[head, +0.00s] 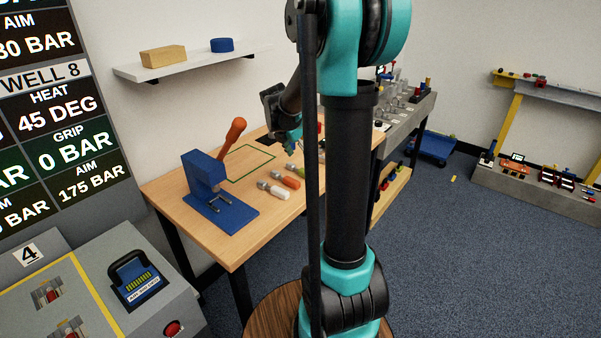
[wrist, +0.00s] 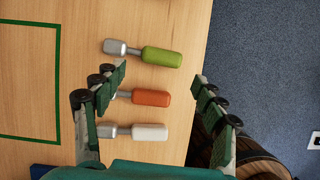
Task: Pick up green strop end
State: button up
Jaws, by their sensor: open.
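The green strop end (wrist: 161,56) lies on the wooden table, its silver tip pointing left in the wrist view. It also shows in the head view (head: 298,171), close to my arm column. My gripper (wrist: 160,76) is open and empty, with one finger on each side of the picture. The green strop end appears just beyond the fingertips. The orange strop end (wrist: 151,97) and the white strop end (wrist: 150,132) appear between the fingers. Height above the table is hard to tell. In the head view my arm partly hides the gripper.
A blue press (head: 207,180) with an orange-knobbed lever stands on the wooden table (head: 160,194). A green outlined rectangle (wrist: 57,80) on the table is empty. The table edge runs just right of the strop ends in the wrist view, with blue carpet beyond.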

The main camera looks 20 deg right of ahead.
aim_at(306, 172)
jog(key=x, duration=0.8)
jog(key=shift+s+f, duration=0.15)
jog(key=shift+s, duration=0.05)
jog(key=c, duration=1)
